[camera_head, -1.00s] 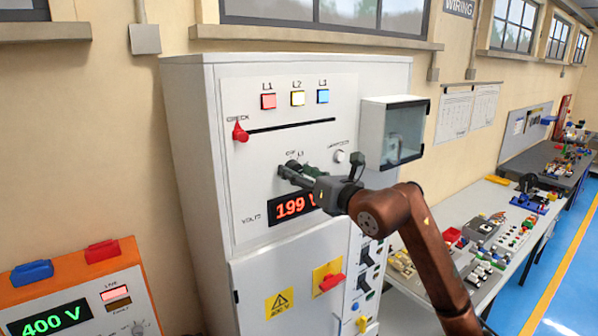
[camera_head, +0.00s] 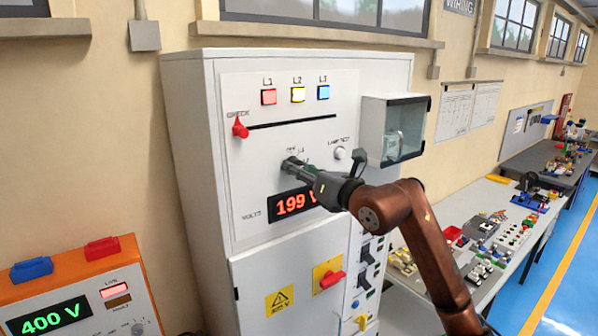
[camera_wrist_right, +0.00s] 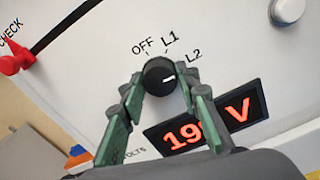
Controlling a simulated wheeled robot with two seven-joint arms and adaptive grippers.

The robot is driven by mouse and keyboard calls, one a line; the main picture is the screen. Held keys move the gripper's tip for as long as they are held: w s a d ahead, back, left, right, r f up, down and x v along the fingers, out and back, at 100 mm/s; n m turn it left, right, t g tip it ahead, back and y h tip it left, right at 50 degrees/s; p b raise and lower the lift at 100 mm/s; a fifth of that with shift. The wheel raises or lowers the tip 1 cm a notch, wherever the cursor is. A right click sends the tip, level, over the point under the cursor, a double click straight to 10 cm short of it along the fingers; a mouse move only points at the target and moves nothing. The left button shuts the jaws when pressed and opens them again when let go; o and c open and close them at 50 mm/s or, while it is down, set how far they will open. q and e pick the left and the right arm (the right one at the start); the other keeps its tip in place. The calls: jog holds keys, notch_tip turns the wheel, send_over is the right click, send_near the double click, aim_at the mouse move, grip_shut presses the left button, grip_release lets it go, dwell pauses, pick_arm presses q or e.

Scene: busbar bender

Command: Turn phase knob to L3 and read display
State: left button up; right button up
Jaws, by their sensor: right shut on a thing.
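The black phase knob (camera_wrist_right: 158,76) sits on the white cabinet's front panel. In the wrist view its white mark points right and slightly up, a little below the direction of the L2 label. OFF, L1 and L2 show around it; no L3 label shows beside it there. My right gripper (camera_wrist_right: 160,88) is shut on the knob, one green finger on each side. It also shows in the head view (camera_head: 292,166), covering the knob. The red display (camera_head: 292,203) reads 199 with a partly covered V. The wrist view also shows the display (camera_wrist_right: 205,125), its last digit partly hidden. My left gripper is not in view.
A glazed box (camera_head: 393,130) juts out right of the panel. An orange meter (camera_head: 75,290) reading 400 V stands at lower left.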

jog(key=shift+m+b, duration=3.25)
jog(key=shift+m, duration=0.85)
jog(key=o, duration=1.2)
jog(key=shift+c, duration=0.2)
jog(key=v, duration=1.2)
jog(key=shift+f, duration=0.1)
